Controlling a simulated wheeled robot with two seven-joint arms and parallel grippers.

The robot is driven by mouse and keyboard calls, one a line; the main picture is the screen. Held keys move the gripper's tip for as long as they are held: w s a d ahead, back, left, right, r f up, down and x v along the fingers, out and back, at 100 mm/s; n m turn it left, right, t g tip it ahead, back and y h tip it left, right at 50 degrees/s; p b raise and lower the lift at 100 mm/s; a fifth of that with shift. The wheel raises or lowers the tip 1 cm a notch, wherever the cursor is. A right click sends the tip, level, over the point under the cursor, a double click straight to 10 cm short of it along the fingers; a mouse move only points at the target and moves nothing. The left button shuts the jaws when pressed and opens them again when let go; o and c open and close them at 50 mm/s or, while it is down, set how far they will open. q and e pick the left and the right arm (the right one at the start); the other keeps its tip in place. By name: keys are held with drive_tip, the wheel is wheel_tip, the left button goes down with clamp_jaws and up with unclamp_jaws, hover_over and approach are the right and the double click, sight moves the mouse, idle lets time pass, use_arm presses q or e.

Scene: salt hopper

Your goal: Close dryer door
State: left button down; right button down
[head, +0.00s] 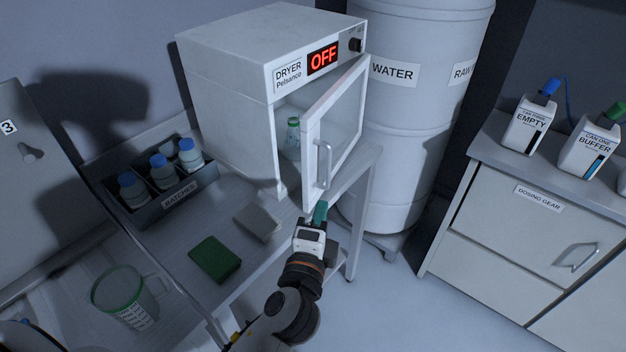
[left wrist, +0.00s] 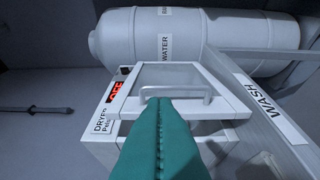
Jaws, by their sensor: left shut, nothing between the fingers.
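The white dryer (head: 235,85) stands on the bench, its display reading OFF. Its glazed door (head: 335,130) is ajar, swung out toward the right, with a bar handle (head: 323,165) on its front. A green-capped bottle (head: 293,138) stands inside. My left gripper (head: 319,212), with teal fingers, is shut and empty just below the door's lower edge in the head view. In the left wrist view the teal fingers (left wrist: 162,140) point toward the door (left wrist: 180,82), and their tips overlap the handle (left wrist: 200,93); I cannot tell if they touch. My right gripper is not in view.
A BATCHES rack (head: 165,198) with blue-capped bottles, a green pad (head: 215,259), a grey pad (head: 256,222) and a jug (head: 125,295) are on the left. A water drum (head: 415,110) stands close behind the door. The floor (head: 400,300) at right is clear.

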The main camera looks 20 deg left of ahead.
sight(312, 171)
use_arm(q)
drive_tip(key=w+a+p, duration=0.1)
drive_tip(key=w, duration=0.2)
drive_tip(key=w+a+p, duration=0.2)
drive_tip(key=w, duration=0.2)
drive_tip(key=w+a+p, duration=0.2)
drive_tip(key=w, duration=0.1)
drive_tip(key=shift+w+a, duration=0.15)
drive_tip(key=shift+w, duration=0.15)
drive_tip(key=shift+w, duration=0.1)
